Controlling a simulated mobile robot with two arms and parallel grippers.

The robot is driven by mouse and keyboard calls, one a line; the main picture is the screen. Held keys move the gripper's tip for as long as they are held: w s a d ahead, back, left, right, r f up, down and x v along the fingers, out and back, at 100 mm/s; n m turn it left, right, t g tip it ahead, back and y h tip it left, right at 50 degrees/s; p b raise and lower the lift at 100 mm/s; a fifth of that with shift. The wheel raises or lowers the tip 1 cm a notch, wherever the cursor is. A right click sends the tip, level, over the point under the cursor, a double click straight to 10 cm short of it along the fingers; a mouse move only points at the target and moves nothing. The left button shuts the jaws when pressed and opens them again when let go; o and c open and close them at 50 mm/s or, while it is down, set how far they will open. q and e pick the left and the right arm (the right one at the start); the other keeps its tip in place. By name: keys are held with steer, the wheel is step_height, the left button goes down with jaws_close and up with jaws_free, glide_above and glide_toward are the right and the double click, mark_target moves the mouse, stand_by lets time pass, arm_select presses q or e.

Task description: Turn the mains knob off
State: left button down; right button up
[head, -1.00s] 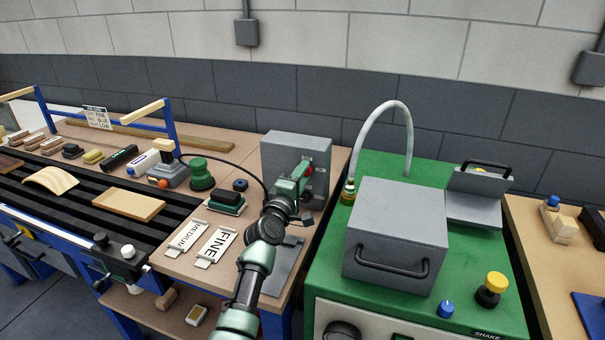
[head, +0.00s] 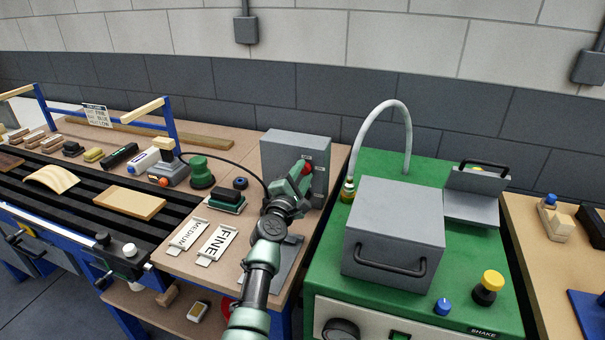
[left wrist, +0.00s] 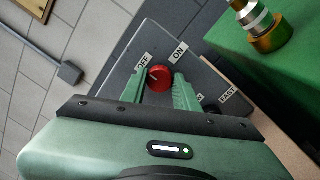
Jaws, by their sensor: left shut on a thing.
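The mains knob (left wrist: 159,78) is a round red knob on the face of a grey control box (head: 285,150). In the left wrist view, OFF and ON labels stand on the panel beside it. A pale mark shows on the knob, but I cannot tell exactly where it points. My left gripper (left wrist: 160,88) has its two green fingers on either side of the knob and is shut on it. In the head view, my left gripper (head: 303,178) is at the box's face and mostly covers the knob (head: 307,169). My right gripper is not in view.
A second, dark knob by a FAST label (left wrist: 210,108) sits on the same panel. The green cabinet (head: 327,262) with a hose and grey hood (head: 395,225) stands close on the right. Sanding blocks and FINE and MEDIUM plates (head: 217,243) lie to the left.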

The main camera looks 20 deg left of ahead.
arm_select(q)
steer(key=shift+f, duration=0.15)
steer(key=c, duration=1.1)
jaws_free()
steer(key=shift+o, duration=0.2)
steer(key=shift+s+p, duration=0.35)
steer(key=shift+s, duration=0.15)
steer(key=s+p, duration=0.2)
steer(key=s, duration=0.5)
steer(key=shift+f, duration=0.2)
steer(key=shift+a, duration=0.1)
